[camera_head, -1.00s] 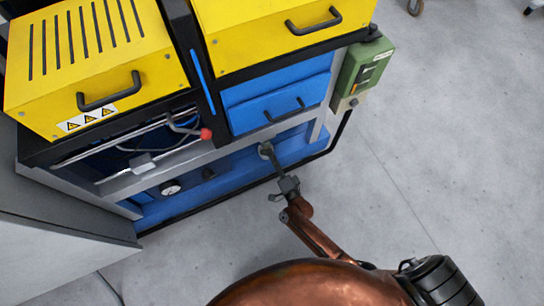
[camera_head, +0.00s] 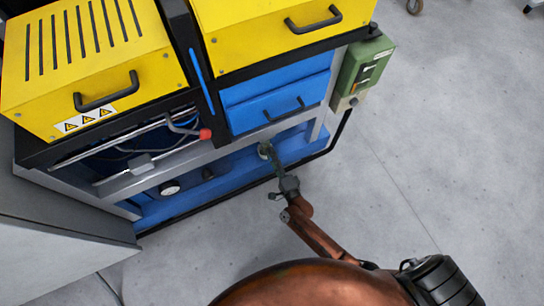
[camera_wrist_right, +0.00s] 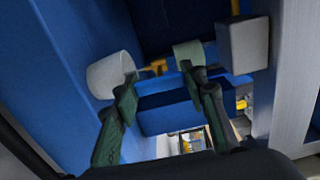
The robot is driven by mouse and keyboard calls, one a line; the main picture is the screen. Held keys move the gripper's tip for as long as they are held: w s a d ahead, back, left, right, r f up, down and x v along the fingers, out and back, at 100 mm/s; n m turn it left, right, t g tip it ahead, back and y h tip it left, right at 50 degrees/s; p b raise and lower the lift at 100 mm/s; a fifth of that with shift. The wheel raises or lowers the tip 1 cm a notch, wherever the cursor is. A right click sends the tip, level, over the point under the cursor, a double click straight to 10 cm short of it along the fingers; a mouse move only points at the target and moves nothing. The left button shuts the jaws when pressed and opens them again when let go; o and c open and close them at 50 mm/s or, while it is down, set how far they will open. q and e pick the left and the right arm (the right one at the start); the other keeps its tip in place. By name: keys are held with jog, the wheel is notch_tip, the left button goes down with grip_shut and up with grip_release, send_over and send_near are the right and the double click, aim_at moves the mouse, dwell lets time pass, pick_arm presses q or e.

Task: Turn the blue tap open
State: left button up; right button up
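My right gripper (camera_head: 270,160) reaches into the low blue recess of the machine, at a pale round fitting (camera_head: 265,150). In the right wrist view its two dark green-and-black fingers (camera_wrist_right: 162,88) stand apart, so it is open. Blue shapes (camera_wrist_right: 165,108) show between and beyond the fingers. I cannot tell which of them is the blue tap, nor whether a finger touches it. My left gripper is out of view.
A small yellow part (camera_wrist_right: 155,67) sits between the cylinders. A pale block (camera_wrist_right: 242,45) is at the right.

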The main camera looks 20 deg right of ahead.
jog(key=o, duration=0.5)
jog(key=shift+s, duration=0.1)
pick_arm(q)
jog(key=shift+w, duration=0.15)
pick_arm(e)
jog(key=s, duration=1.1)
jog(key=shift+s+d, duration=0.2)
jog(key=shift+s, duration=0.2)
